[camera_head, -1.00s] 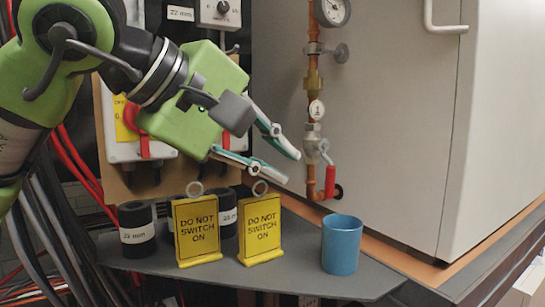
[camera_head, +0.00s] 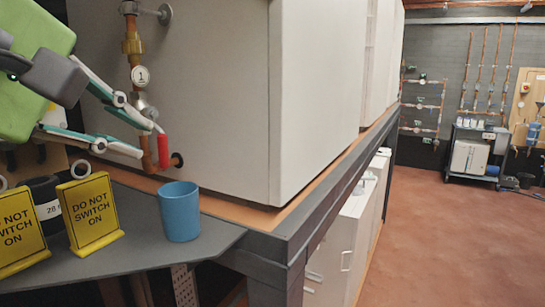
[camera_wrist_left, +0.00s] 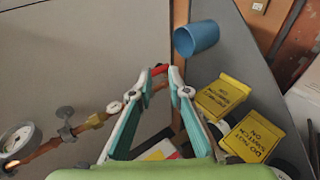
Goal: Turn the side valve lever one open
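The side valve lever one is a red handle (camera_head: 163,151) on a copper pipe (camera_head: 135,62) at the front of the large grey cabinet; it hangs downward. A round white tag with a 1 (camera_head: 140,76) sits just above its valve. My left gripper (camera_head: 146,141) is open, its fingertips close to the left of the red handle. In the left wrist view the red handle (camera_wrist_left: 160,69) shows at the gap between the spread fingertips (camera_wrist_left: 161,75), partly hidden. I cannot tell whether they touch it. My right gripper is not in view.
A blue cup (camera_head: 179,212) stands on the grey shelf (camera_head: 150,262) below the valve. Two yellow "Do not switch on" signs (camera_head: 90,214) stand left of it, under my gripper. The large grey cabinet (camera_head: 215,100) rises behind. Open floor (camera_head: 440,230) lies to the right.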

